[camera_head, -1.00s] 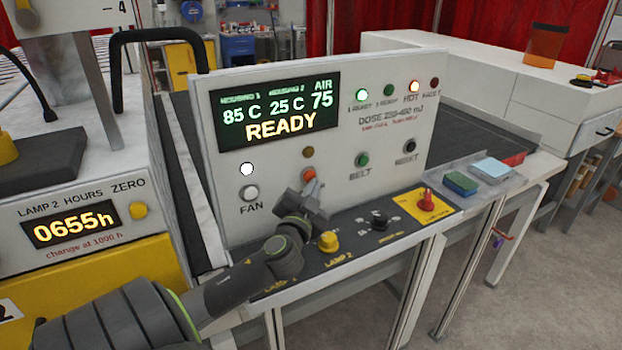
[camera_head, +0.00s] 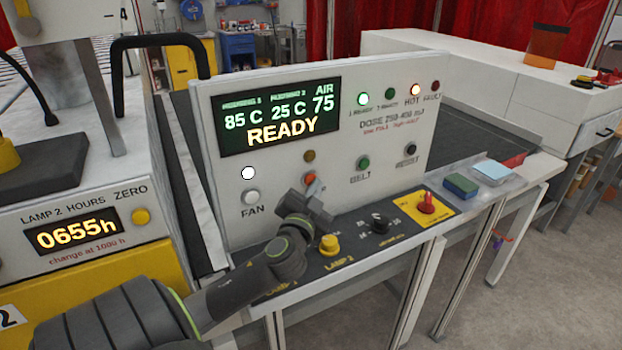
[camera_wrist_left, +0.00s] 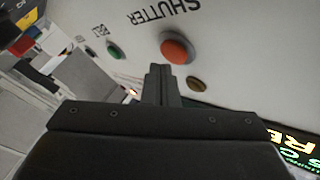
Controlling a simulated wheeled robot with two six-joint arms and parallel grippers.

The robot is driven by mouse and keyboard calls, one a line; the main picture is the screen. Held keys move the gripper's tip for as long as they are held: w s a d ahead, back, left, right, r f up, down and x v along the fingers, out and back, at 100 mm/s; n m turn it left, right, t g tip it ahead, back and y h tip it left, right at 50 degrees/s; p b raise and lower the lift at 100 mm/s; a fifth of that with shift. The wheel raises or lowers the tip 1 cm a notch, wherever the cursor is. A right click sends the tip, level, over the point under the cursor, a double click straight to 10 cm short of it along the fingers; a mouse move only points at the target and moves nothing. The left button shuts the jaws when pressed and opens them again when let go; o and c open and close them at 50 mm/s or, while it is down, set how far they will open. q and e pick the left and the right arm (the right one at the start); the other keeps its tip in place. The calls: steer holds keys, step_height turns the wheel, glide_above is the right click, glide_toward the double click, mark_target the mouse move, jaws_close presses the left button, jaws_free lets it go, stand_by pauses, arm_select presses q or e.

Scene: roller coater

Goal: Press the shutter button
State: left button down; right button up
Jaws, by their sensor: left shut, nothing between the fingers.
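The shutter button is an orange-red round button (camera_head: 309,179) on the upright control panel (camera_head: 225,200), below an amber lamp (camera_head: 309,156). In the left wrist view the shutter button (camera_wrist_left: 177,48) sits beside the upside-down word SHUTTER. My left gripper (camera_head: 318,196) is shut and empty in front of the panel, just below the button, and partly hides that area in the head view. In the left wrist view its fingertips (camera_wrist_left: 158,72) point at the panel close beside the button; I cannot tell whether they touch it. My right gripper is not in view.
Below, a sloped ledge carries a yellow knob (camera_head: 329,244), a black knob (camera_head: 379,222) and a red switch (camera_head: 427,203). The display reads READY.

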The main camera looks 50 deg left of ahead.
arm_select(q)
steer(key=shift+r, duration=0.6)
steer(key=d, duration=0.1)
steer(key=s+d, duration=0.1)
steer(key=d, duration=0.2)
steer(key=shift+s+d+f, duration=0.2)
steer(key=shift+d+f, duration=0.15)
stand_by(0.4)
